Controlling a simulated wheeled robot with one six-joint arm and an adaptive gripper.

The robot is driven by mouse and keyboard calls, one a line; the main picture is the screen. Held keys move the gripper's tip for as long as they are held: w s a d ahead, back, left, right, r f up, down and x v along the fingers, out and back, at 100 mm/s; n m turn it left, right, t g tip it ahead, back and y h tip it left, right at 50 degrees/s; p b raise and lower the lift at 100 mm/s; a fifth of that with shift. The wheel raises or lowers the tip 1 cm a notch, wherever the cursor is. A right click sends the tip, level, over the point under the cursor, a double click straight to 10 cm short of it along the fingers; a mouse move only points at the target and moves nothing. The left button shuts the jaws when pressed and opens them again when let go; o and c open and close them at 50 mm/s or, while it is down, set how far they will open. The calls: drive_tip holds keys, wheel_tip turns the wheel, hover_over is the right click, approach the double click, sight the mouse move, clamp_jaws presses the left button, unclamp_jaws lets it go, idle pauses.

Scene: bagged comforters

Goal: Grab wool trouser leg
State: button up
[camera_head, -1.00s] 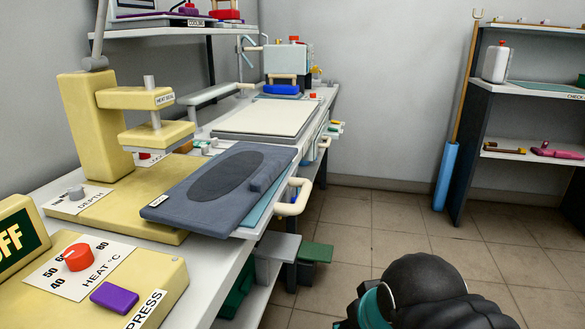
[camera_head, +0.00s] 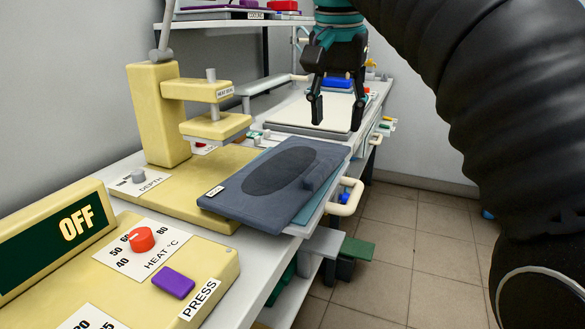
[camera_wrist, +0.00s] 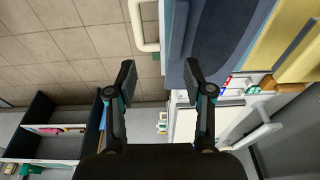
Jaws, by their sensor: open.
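The wool trouser leg (camera_head: 235,198) looks like a flat, dark blue-grey folded piece with a darker oval patch and a small white label at its near left corner. It lies on a board beside the yellow press, with a small raised block near its right edge. It also shows at the upper right of the wrist view (camera_wrist: 184,45). My gripper (camera_head: 337,110) is open and empty, fingers pointing down, above the bench and beyond the far edge of the piece. In the wrist view my gripper's fingers (camera_wrist: 160,73) are spread wide with nothing between them.
The yellow press (camera_head: 160,115) stands left of the piece, its head overhanging the base. A cream handle (camera_head: 346,196) sticks out at the bench's right edge. A control box with a red knob (camera_head: 142,239) is at the front. Tiled floor lies open to the right.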

drive_tip(key=w+a+r+m, duration=0.1)
drive_tip(key=a+r, duration=0.2)
hover_over(320, 168)
drive_tip(key=s, duration=0.2)
drive_tip(key=shift+g, duration=0.4)
drive_tip(key=f, duration=0.8)
drive_tip(key=shift+w+a+f, duration=0.1)
drive_tip(key=shift+w+a, duration=0.15)
drive_tip(key=shift+a, duration=0.1)
drive_tip(key=shift+w+d+f+b, duration=0.1)
drive_tip(key=shift+w+f+b, duration=0.15)
drive_tip(key=shift+f, duration=0.7)
drive_tip(key=shift+w+d+f+b, duration=0.1)
drive_tip(key=shift+w+f+b, duration=0.15)
drive_tip(key=shift+f, duration=0.65)
drive_tip(key=shift+w+d+f+b, duration=0.15)
drive_tip(key=shift+f+b, duration=0.15)
drive_tip(key=shift+f, duration=0.65)
clamp_jaws()
